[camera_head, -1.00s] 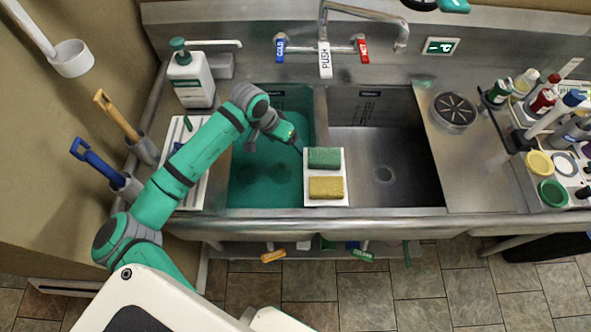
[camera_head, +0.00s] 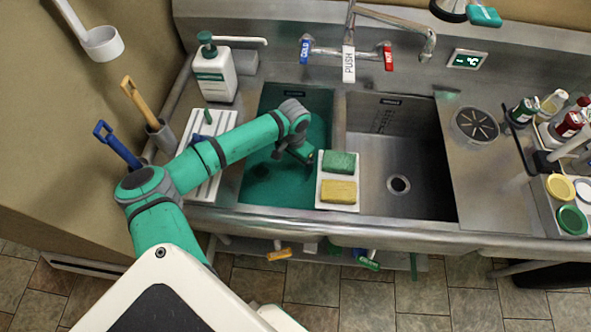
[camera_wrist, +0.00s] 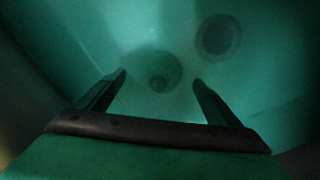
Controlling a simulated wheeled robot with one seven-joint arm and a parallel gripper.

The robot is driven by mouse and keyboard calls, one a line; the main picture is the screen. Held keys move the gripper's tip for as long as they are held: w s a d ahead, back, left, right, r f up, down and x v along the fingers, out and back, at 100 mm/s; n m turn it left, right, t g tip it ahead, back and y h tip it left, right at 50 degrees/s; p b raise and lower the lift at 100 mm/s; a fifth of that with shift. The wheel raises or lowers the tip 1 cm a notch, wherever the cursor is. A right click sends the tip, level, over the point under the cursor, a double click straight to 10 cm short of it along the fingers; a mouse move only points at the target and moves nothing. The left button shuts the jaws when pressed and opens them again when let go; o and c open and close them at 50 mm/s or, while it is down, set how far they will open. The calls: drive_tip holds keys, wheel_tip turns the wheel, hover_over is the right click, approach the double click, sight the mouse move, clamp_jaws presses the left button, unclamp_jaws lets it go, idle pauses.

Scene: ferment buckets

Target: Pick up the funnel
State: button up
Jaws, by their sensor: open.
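A round, cone-like shape that looks like the funnel (camera_wrist: 153,70) lies in the green water, dim and blurred in the wrist view. Its round opening faces my camera. My gripper (camera_wrist: 160,79) is open, with its two fingers apart, one to each side of that shape in the picture. I cannot tell how far below the fingertips it lies. In the head view my gripper (camera_head: 308,158) reaches down into the green-filled left basin (camera_head: 262,180), close to the sponge tray. I cannot make out the funnel there.
A white tray (camera_head: 325,205) with a green sponge (camera_head: 339,163) and a yellow sponge (camera_head: 339,191) stands right beside my gripper. The right basin (camera_head: 420,165) is empty. A dark round drain-like spot (camera_wrist: 218,36) shows beyond the funnel. A soap bottle (camera_head: 215,75) stands behind left.

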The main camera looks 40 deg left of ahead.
sight(294, 168)
drive_tip(key=shift+d+f, duration=0.1)
drive_tip(key=shift+f, duration=1.8)
drive_tip(key=shift+c, duration=0.6)
drive_tip(key=c, duration=1)
drive_tip(key=shift+r, duration=0.1)
